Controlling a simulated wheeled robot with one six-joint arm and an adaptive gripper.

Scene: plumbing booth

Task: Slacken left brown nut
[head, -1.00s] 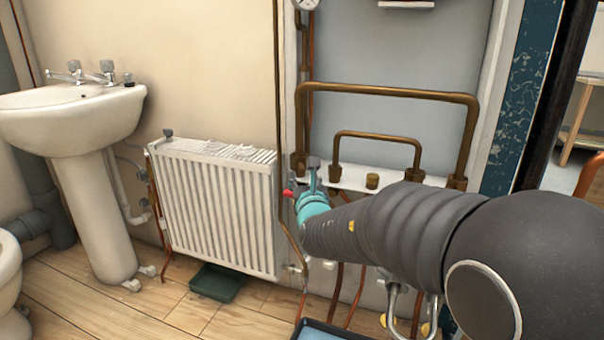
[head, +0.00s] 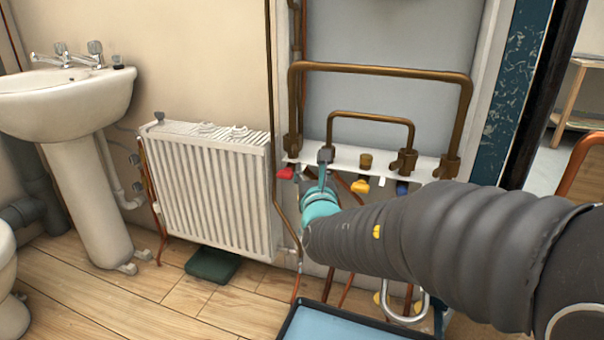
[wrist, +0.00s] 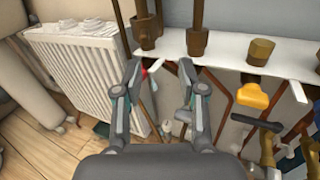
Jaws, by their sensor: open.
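The leftmost brown nut (head: 292,145) joins the larger copper pipe's left leg to a white shelf. It shows at the top of the wrist view (wrist: 146,30). A second brown nut (wrist: 197,40), under the smaller pipe's left leg, stands to its right. My gripper (wrist: 160,70) is open with nothing between its fingers. In the wrist view its fingertips appear below the shelf edge, roughly between these two nuts. In the head view my gripper (head: 324,176) overlaps the second nut's lower part; I cannot tell if it touches.
A brass cap (head: 366,160) and more brown nuts (head: 404,161) stand further right on the white shelf (head: 343,158). Red (head: 286,173), yellow (head: 361,186) and blue handles hang below. A white radiator (head: 210,190) is left. A blue tray (head: 335,325) lies on the floor.

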